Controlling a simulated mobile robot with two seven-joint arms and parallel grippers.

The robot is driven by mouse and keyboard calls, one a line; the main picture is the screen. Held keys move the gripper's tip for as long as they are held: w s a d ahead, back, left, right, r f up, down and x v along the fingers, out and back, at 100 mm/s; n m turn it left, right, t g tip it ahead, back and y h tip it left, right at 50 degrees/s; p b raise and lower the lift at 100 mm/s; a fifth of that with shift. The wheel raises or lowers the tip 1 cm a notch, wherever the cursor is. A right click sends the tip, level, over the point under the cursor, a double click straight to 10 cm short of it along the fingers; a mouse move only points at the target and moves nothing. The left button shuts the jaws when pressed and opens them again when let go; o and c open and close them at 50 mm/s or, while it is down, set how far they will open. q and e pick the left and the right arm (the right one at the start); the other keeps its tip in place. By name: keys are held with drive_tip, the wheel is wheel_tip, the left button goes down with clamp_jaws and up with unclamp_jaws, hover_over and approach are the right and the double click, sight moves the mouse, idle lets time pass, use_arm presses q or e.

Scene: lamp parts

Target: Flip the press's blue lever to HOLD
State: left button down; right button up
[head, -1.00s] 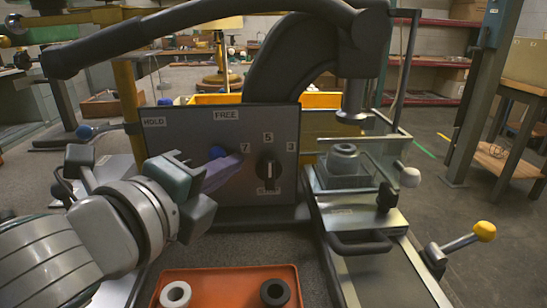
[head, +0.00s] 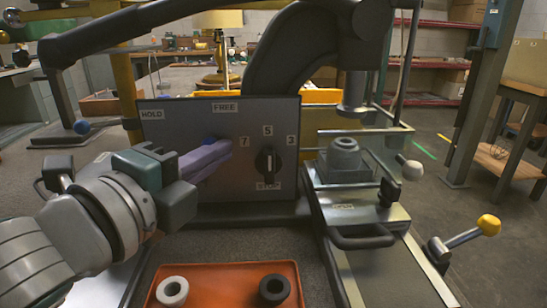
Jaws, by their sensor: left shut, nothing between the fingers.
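The press's grey panel (head: 165,135) carries a HOLD label at its upper left and a FREE label at its top middle. A small part of the blue lever (head: 211,138) shows below FREE, mostly hidden behind my left fingers. My left gripper (head: 226,149) is shut and empty, its purplish fingers pointing right across the panel. The fingertips overlap the lever's lower side in view; I cannot tell whether they touch it. My right gripper is not in view.
A black dial (head: 266,163) sits right of my fingertips. The press's long black handle (head: 130,28) crosses above. An orange tray (head: 225,290) with a white and a black ring lies in front. A yellow-knobbed lever (head: 488,224) is at right.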

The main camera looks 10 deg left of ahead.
use_arm(q)
drive_tip(key=shift+s+a+r+n+t+y+b, duration=0.1)
drive_tip(key=shift+s+a+n+t+b, duration=0.15)
drive_tip(key=shift+a+n+t+b, duration=0.95)
drive_tip(key=shift+s+a+r+n+t+y+b, duration=0.15)
drive_tip(key=shift+a+n+b, duration=0.45)
drive_tip(key=shift+n, duration=1.2)
drive_tip(key=shift+s+a+f+n+t+y+b, duration=0.1)
drive_tip(key=shift+s+a+n+t+b, duration=0.2)
drive_tip(key=shift+a+n+t+b, duration=0.75)
drive_tip(key=shift+d+n, duration=0.35)
drive_tip(key=shift+n, duration=0.2)
